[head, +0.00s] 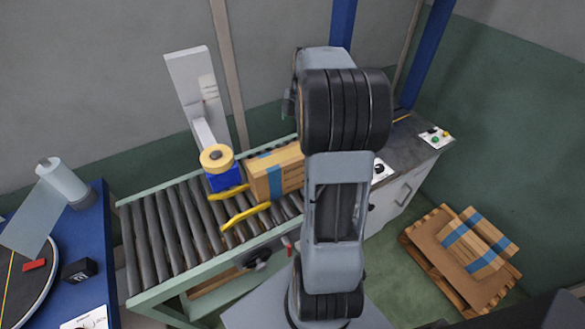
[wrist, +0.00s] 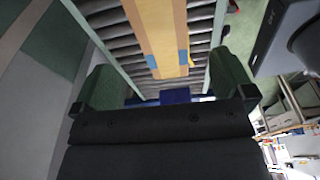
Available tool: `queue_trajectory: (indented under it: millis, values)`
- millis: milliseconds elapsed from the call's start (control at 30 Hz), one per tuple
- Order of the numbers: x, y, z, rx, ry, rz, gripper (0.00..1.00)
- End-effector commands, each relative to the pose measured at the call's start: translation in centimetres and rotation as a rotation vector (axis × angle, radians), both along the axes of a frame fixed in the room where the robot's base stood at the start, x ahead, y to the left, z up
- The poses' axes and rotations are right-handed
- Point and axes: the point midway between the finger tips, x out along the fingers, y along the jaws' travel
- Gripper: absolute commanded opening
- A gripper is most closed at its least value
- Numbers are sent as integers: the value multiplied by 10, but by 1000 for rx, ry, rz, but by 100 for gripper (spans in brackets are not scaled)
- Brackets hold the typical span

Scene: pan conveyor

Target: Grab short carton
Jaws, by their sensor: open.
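A brown carton (head: 265,184) with a blue tape stripe lies on the roller conveyor in the head view, its right end hidden behind my arm. It also shows in the wrist view (wrist: 162,35), beyond the fingers and roughly centred between them. My gripper (wrist: 167,80) is open and empty, with a green finger on each side of the wrist view. The carton looks apart from both fingers, though its distance is hard to judge. In the head view my gripper is hidden behind my arm. I cannot tell whether this carton is the short one.
Yellow guides (head: 246,215) stand by the carton. A tape roll (head: 216,157) above a blue block is beside it. More brown cardboard with blue tape (head: 478,245) lies on a wooden pallet (head: 424,243) at right. A blue table (head: 97,236) stands left. The conveyor's left rollers (head: 160,235) are clear.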

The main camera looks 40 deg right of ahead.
Motion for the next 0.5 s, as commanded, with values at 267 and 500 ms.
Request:
queue_trajectory:
  millis: [267, 500]
  values:
    - [1, 6, -50, 5, 4, 17, 100]
    - [2, 9, -75, 3, 1, 15, 100]
